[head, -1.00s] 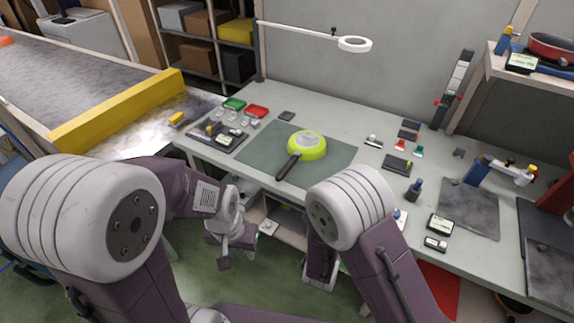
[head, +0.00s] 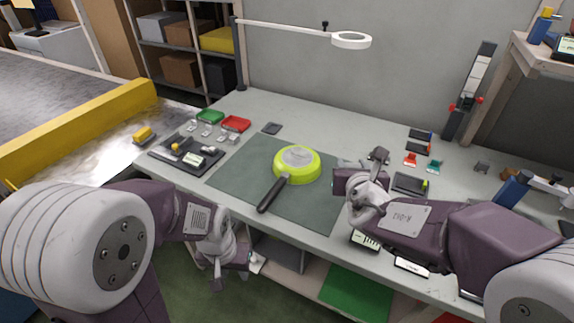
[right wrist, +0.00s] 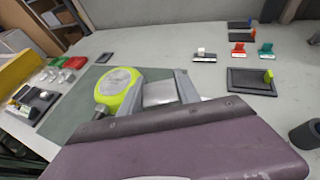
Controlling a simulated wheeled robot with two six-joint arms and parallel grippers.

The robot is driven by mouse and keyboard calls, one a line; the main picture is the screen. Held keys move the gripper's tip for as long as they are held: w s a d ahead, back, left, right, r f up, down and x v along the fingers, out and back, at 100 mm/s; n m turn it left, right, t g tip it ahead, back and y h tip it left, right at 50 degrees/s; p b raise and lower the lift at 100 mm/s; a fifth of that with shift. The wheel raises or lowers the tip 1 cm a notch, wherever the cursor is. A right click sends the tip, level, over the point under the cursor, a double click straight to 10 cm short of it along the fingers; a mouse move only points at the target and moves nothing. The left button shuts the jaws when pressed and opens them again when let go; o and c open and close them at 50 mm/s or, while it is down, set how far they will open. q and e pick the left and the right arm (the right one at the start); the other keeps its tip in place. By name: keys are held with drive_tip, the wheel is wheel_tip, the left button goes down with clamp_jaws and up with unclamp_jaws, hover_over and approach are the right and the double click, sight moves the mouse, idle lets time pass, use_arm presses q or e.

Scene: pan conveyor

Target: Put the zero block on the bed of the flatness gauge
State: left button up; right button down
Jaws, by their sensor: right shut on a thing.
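My right gripper (head: 350,184) is over the bench, just right of the upturned green pan. The right wrist view shows its two fingers shut on a pale grey block (right wrist: 160,93), which looks like the zero block; the fingers hide its sides. A blue stand (head: 514,189) with a pale arm at the right edge looks like the flatness gauge. Its bed is mostly cut off or hidden. My left gripper (head: 232,275) hangs low in front of the bench, away from these things; its jaw opening is unclear.
The green pan (head: 310,168) lies on a dark green mat (head: 235,178), handle toward me. A black fixture (head: 165,154) stands at left and a black plate (right wrist: 240,82) at right. Red (head: 236,124) and green (head: 210,116) trays are at the back left. A lamp arm overhangs the back.

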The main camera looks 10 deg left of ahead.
drive_tip(key=shift+s+a+r, duration=0.1)
drive_tip(key=shift+s+r, duration=0.1)
drive_tip(key=shift+s, duration=0.1)
hover_over(304, 180)
drive_tip(key=s, duration=0.4)
wheel_tip(304, 180, down, 7)
drive_tip(key=shift+w, duration=0.15)
wheel_tip(304, 180, down, 4)
drive_tip(key=shift+r+b, duration=0.1)
drive_tip(key=shift+b, duration=0.5)
use_arm(q)
drive_tip(key=shift+s+f, duration=0.35)
drive_tip(key=shift+f, duration=0.05)
use_arm(e)
drive_tip(key=shift+f, duration=0.25)
use_arm(q)
drive_tip(key=shift+f, duration=0.2)
use_arm(e)
drive_tip(key=c, duration=1.1)
unclamp_jaws()
drive_tip(key=shift+c, duration=0.2)
